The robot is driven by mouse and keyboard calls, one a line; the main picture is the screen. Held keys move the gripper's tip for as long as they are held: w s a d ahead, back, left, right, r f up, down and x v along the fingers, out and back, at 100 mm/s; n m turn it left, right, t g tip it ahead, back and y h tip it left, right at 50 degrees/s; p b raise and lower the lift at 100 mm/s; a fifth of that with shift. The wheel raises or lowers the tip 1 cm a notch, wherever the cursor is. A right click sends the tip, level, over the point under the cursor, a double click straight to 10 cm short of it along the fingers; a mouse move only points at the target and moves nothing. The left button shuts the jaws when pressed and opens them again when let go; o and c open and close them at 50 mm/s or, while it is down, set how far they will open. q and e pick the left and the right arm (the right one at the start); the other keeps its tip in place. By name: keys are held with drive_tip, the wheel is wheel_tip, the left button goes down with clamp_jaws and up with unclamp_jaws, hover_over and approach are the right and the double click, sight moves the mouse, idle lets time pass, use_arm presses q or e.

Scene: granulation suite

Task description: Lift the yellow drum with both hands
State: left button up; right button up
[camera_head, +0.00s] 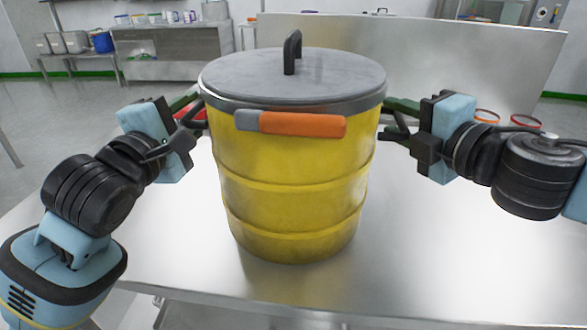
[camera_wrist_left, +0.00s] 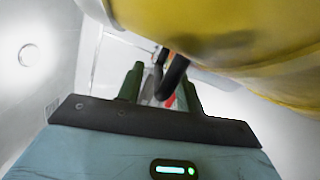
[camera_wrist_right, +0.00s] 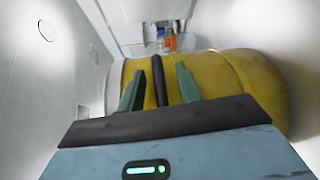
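The yellow drum (camera_head: 290,195) stands upright on a shiny metal table (camera_head: 420,270). It has a grey lid (camera_head: 335,75) with a black top handle, and an orange-and-grey latch (camera_head: 300,124) on its front. My left gripper (camera_head: 192,112) is at the drum's left side. In the left wrist view its green fingers (camera_wrist_left: 162,88) are apart, with a black side handle (camera_wrist_left: 174,75) between them. My right gripper (camera_head: 392,120) is at the right side. In the right wrist view its fingers (camera_wrist_right: 160,85) stand open on either side of another black side handle (camera_wrist_right: 157,72), with gaps showing.
Red-rimmed containers (camera_head: 525,122) are behind my right wrist, and something red (camera_head: 188,114) is behind my left gripper. A tall metal panel (camera_head: 460,65) rises behind the drum. Side benches (camera_head: 175,45) with pots and jars stand far back left. The table front is clear.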

use_arm(q)
clamp_jaws()
use_arm(e)
clamp_jaws()
use_arm(q)
drive_tip(key=shift+f, duration=0.1)
idle(0.8)
drive_tip(key=shift+r, duration=0.2)
use_arm(e)
drive_tip(key=shift+r, duration=0.2)
